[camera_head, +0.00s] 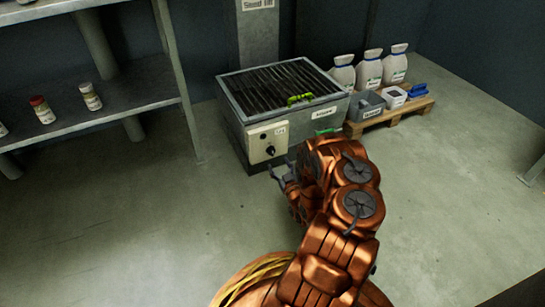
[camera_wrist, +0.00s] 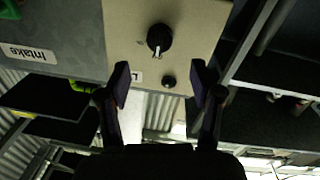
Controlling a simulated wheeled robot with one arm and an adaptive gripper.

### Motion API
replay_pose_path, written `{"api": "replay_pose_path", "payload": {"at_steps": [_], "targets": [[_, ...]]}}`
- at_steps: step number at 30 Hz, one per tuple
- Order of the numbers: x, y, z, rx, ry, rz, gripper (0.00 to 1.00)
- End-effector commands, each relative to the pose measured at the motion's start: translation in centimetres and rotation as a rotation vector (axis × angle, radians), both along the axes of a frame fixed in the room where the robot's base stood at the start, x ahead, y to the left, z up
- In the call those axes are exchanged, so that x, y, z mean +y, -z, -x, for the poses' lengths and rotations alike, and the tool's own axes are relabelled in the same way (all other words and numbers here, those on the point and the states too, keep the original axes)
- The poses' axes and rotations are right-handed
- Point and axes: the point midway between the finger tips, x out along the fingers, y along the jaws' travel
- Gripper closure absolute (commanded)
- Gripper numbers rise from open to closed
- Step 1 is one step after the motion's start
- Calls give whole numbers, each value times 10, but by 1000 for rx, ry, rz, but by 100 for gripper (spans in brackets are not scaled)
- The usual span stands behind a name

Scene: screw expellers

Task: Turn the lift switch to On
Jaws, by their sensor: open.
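The lift switch is a round black knob (camera_head: 270,150) with a pale pointer line, on a cream control panel (camera_head: 255,148) on the front of the grey intake box. In the wrist view, which looks upside down, the knob (camera_wrist: 159,38) sits on the panel (camera_wrist: 205,20). A smaller round black part (camera_wrist: 169,81) and a partly hidden label are near it. My gripper (camera_head: 279,174) is in front of and below the panel in the head view. In the wrist view my gripper (camera_wrist: 160,68) is open and empty, its fingers either side of the small part, apart from the knob.
A shelf (camera_head: 125,92) with jars stands left. The floor around is clear.

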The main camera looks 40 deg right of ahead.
Motion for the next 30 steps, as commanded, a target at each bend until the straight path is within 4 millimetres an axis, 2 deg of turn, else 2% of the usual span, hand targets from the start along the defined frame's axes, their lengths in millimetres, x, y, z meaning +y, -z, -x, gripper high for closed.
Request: {"api": "replay_pose_path", "payload": {"at_steps": [5,18,23,30], "targets": [[-5,0,-12,-1,-1,3,35],[-27,2,-62,2,-1,0,35],[-31,0,-70,1,0,0,35],[-31,0,-70,2,0,-1,35]]}}
